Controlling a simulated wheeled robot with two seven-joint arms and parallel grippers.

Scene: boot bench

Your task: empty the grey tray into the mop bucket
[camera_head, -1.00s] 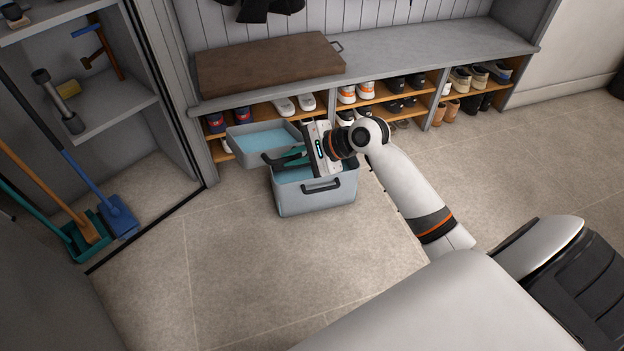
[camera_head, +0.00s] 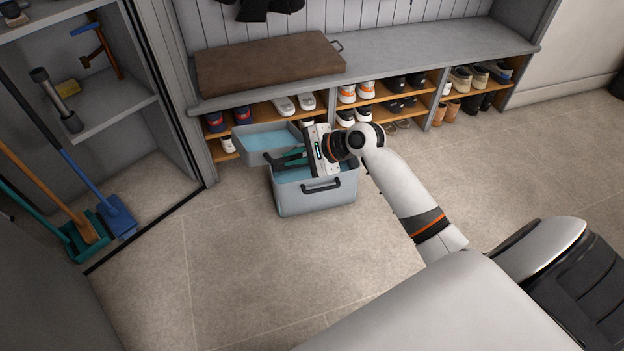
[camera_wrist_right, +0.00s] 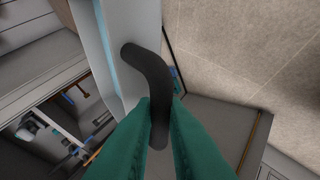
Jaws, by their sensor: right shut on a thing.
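The grey tray (camera_head: 266,154) holds blue water and is off the floor, above and a little left of the mop bucket. My right gripper (camera_head: 290,157) is shut on the tray's dark handle, with its green fingers around it. In the right wrist view the dark handle (camera_wrist_right: 150,70) runs from the tray's grey wall to between the green fingertips (camera_wrist_right: 160,125). The mop bucket (camera_head: 316,197) is grey, has a black handle on its front and stands on the floor with blue water in it. The gripper hides part of its opening. My left gripper is not in view.
The boot bench (camera_head: 420,52) with several shoes below and a brown cushion (camera_head: 268,64) on top stands just behind the bucket. An open cabinet (camera_head: 110,125) with brooms (camera_head: 95,215) is at left. The floor (camera_head: 230,265) in front is clear.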

